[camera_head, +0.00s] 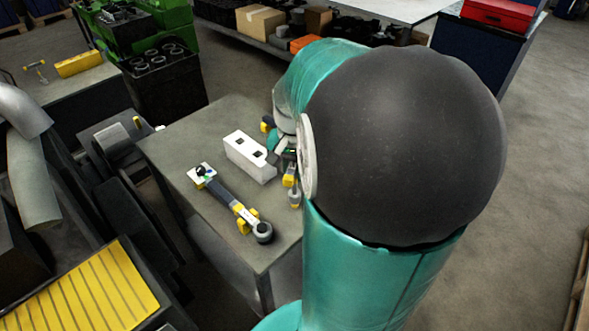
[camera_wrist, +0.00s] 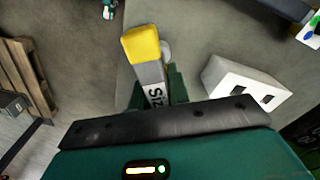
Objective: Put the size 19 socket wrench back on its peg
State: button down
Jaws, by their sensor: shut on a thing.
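In the wrist view my gripper (camera_wrist: 158,92) is shut on the socket wrench (camera_wrist: 146,60), a grey bar with a yellow end. Printed letters beginning "Siz" show on it; the number is hidden. In the head view my arm covers most of my gripper (camera_head: 284,160), and yellow parts of the held wrench (camera_head: 290,181) show beside it. The wrench is at the right side of the white block. I cannot tell whether it touches the table. No peg can be clearly made out.
A white block (camera_head: 243,152) with two square holes stands on the grey table (camera_head: 190,140); it also shows in the wrist view (camera_wrist: 232,88). A grey and yellow ring-ended part (camera_head: 226,198) lies to its left. Black and green crates (camera_head: 165,85) stand behind.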

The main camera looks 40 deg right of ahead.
jog(key=shift+f, duration=0.1)
jog(key=shift+f, duration=1.05)
jog(key=c, duration=0.7)
grip_release()
jog(key=shift+f, duration=0.1)
jog(key=shift+r, duration=4.55)
